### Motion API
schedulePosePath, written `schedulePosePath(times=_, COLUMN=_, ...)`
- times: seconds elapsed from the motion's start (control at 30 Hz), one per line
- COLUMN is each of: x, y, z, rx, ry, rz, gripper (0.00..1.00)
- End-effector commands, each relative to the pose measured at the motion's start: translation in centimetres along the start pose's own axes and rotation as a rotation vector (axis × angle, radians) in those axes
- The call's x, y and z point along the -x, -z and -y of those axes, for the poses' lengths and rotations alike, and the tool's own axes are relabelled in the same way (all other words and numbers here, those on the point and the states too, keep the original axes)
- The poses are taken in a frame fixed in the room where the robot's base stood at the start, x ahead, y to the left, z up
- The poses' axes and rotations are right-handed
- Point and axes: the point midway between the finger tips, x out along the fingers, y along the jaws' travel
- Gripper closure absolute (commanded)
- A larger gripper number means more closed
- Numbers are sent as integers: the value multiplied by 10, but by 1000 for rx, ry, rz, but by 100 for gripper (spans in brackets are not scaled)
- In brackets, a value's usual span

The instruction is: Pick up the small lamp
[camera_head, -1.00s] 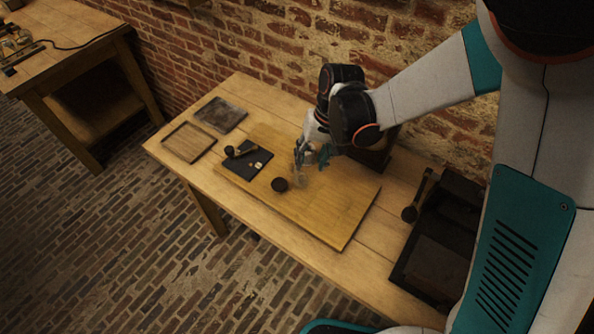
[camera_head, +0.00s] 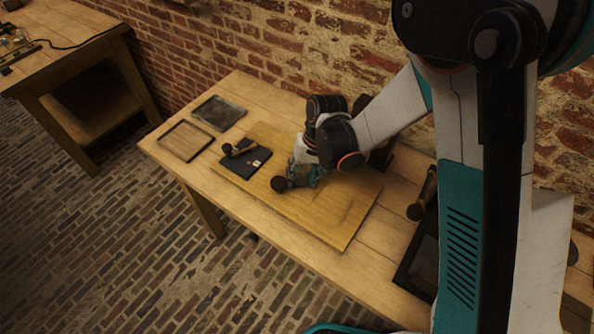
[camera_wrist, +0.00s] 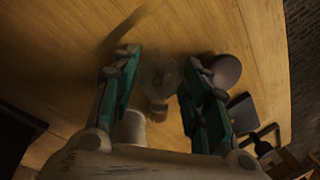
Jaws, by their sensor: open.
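A small clear glass lamp (camera_wrist: 160,76) with a paler base shows between the two fingers of my gripper (camera_wrist: 160,62) in the wrist view. The fingers stand apart on either side of it, with a visible gap, and do not appear to grip it. In the head view my gripper (camera_head: 301,179) is low over the wooden board and largely hides the lamp. A dark round piece (camera_head: 278,184) sits just left of the gripper; it also shows beside the right finger in the wrist view (camera_wrist: 226,70).
A wooden board (camera_head: 330,225) lies on the table. A black mat (camera_head: 245,163) with a dark-headed tool and small pale pieces lies to the left. A wooden tray (camera_head: 185,141) and a dark tray (camera_head: 218,113) stand farther left. The board's front right is clear.

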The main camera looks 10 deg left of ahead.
Motion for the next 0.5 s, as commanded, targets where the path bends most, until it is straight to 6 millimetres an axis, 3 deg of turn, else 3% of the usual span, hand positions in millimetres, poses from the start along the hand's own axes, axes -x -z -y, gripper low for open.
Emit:
schedulePosePath(times=0.07, x=1, y=0, z=0, rx=0, ry=0, rz=0, gripper=58)
schedulePosePath(times=0.2, x=1, y=0, z=0, rx=0, ry=0, rz=0, gripper=85)
schedulePosePath(times=0.5, x=1, y=0, z=0, rx=0, ry=0, rz=0, gripper=85)
